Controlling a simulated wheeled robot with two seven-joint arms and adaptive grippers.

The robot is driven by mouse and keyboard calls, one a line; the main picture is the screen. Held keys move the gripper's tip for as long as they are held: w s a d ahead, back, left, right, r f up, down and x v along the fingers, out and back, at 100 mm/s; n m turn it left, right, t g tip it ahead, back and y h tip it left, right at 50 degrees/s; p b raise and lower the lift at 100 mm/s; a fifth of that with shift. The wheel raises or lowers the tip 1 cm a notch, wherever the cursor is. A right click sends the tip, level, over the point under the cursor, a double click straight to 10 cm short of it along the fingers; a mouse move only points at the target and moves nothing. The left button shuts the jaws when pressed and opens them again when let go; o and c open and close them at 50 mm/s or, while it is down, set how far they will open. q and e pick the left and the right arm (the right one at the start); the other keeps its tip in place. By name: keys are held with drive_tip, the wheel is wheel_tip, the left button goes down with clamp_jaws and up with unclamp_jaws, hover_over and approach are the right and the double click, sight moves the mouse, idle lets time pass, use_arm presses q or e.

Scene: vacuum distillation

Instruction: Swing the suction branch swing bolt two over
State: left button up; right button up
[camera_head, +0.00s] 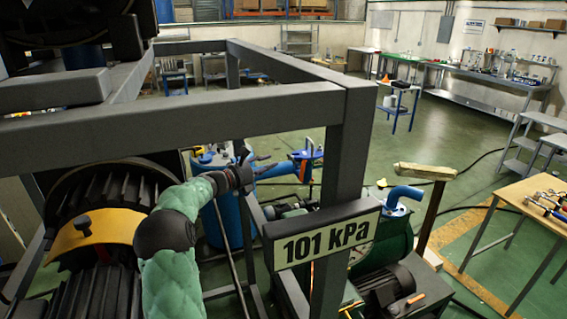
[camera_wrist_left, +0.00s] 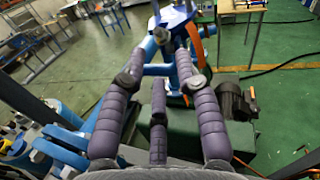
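My left arm in its green sleeve reaches up through the dark frame in the head view. Its dark gripper (camera_head: 243,172) is beside the blue suction piping (camera_head: 274,171). In the left wrist view the purple-grey fingers of the gripper (camera_wrist_left: 161,62) are spread with a gap between them, and I see nothing held. Blue piping (camera_wrist_left: 158,69) with a flanged part (camera_wrist_left: 172,17) lies beyond the fingertips. I cannot pick out swing bolt two; it is too small or hidden behind the fingers. Whether the fingertips touch the piping I cannot tell. My right gripper is not in view.
A dark steel frame (camera_head: 355,140) with a "101 kPa" sign (camera_head: 325,240) stands close around the arm. A motor (camera_head: 388,287) and a blue elbow pipe (camera_head: 405,193) are to the right. A tool table (camera_head: 510,205) is at far right. Green floor beyond is largely clear.

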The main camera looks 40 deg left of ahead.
sight(288, 156)
use_arm(q)
drive_tip(key=shift+w+d+f, duration=0.1)
drive_tip(key=shift+w+d, duration=0.1)
drive_tip(key=shift+w, duration=1.05)
drive_tip(key=shift+w+d+r, duration=0.1)
drive_tip(key=shift+w+d, duration=0.05)
drive_tip(key=shift+w, duration=1.1)
drive_tip(key=shift+w+d+f, duration=0.1)
drive_tip(key=shift+w+d, duration=0.1)
drive_tip(key=shift+w, duration=1.05)
